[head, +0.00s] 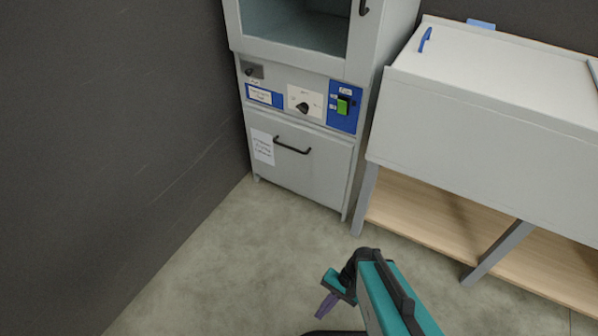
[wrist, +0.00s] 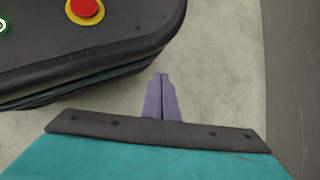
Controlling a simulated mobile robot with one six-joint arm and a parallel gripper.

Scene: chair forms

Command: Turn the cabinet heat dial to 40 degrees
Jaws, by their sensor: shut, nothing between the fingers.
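The grey cabinet (head: 318,162) stands in the corner at the upper middle of the head view. Its heat dial is a black knob (head: 303,108) on a white plate (head: 318,99) in the control panel. The scale marks are too small to read, and I cannot tell the knob's setting. My gripper (head: 326,305) is low in the head view, well apart from the cabinet and over the floor. In the wrist view its purple fingers (wrist: 161,95) are together and empty. The dial is not in the wrist view.
A green switch (head: 343,105) on a blue plate is right of the dial. A black drawer handle (head: 292,147) is below. A white bench (head: 480,120) with legs stands close on the right. A dark wall (head: 110,130) is on the left. The floor before the cabinet is clear.

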